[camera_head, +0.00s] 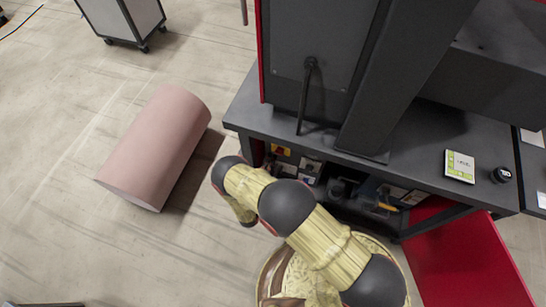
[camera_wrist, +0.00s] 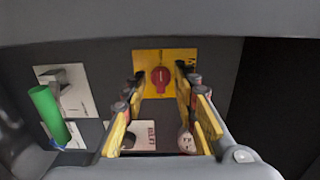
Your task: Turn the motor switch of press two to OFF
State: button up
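A red rotary switch (camera_wrist: 161,77) sits on a yellow plate (camera_wrist: 150,58) on a dark panel in the wrist view. Its knob mark looks about upright, but the setting is too small to read. The yellow plate with its red knob (camera_head: 281,150) also shows under the bench in the head view. My gripper (camera_wrist: 160,92) is open and empty. Its two yellow-padded fingers point at the panel, one on each side of the switch. I cannot tell whether they touch the plate. In the head view my arm hides the gripper.
A green cylindrical handle (camera_wrist: 49,114) stands out from the panel at left, below a plate with a grey lever (camera_wrist: 62,80). A white labelled plate (camera_wrist: 143,135) lies below the switch.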

jog(key=v, duration=0.8)
jog(key=shift+s, duration=0.4)
jog(key=shift+a, duration=0.15)
